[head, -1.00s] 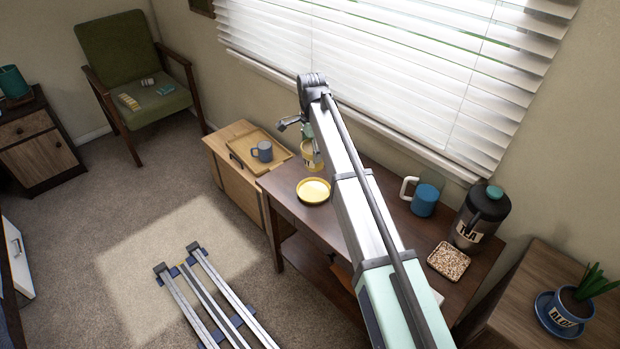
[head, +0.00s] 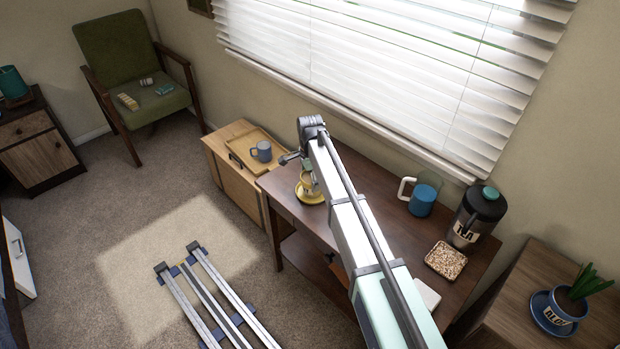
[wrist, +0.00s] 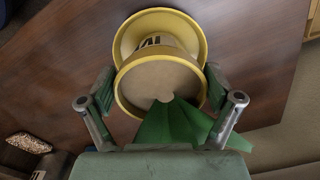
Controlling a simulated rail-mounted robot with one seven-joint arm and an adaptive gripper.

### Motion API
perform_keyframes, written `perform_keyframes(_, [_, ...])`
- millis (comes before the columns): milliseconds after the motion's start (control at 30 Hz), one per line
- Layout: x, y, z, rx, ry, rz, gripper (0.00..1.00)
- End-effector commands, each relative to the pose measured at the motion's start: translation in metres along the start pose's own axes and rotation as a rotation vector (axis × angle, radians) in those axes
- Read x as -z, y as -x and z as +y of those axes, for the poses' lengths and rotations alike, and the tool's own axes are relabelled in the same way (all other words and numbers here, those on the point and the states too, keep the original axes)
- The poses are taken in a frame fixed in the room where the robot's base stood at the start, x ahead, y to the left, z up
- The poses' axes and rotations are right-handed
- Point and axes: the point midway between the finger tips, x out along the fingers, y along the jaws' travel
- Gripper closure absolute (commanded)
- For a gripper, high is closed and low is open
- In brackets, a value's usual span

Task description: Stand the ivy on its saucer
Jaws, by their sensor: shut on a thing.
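The ivy is a yellow pot (head: 309,184) with a dark-lettered label, and it is over its yellow saucer (head: 311,199) on the brown desk. In the wrist view the pot's rim, pale soil (wrist: 155,82) and green leaves (wrist: 172,128) are near the camera, with the saucer (wrist: 160,17) just beyond the label side. My gripper (wrist: 160,95) is shut on the pot, one finger at each side. In the head view my arm partly hides the pot and gripper. I cannot tell whether the pot's base touches the saucer.
A blue mug (head: 423,195), a dark canister (head: 476,216) and a square dish of grains (head: 445,261) stand farther right on the desk (head: 383,173). A grey mug (head: 262,151) is on a wooden tray at left. A blue-potted plant (head: 564,307) stands at far right.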

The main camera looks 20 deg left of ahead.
Motion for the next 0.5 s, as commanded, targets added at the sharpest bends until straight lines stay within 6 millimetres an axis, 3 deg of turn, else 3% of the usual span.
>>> perform_keyframes(333, [0.0,-0.0029,0.0,0.0,0.0,0.0,0.65])
perform_keyframes(367, [0.0,-0.0028,0.0001,0.0,0.0,0.0,0.0])
perform_keyframes(500, [0.0,-0.0026,0.0,0.0,0.0,0.0,0.0])
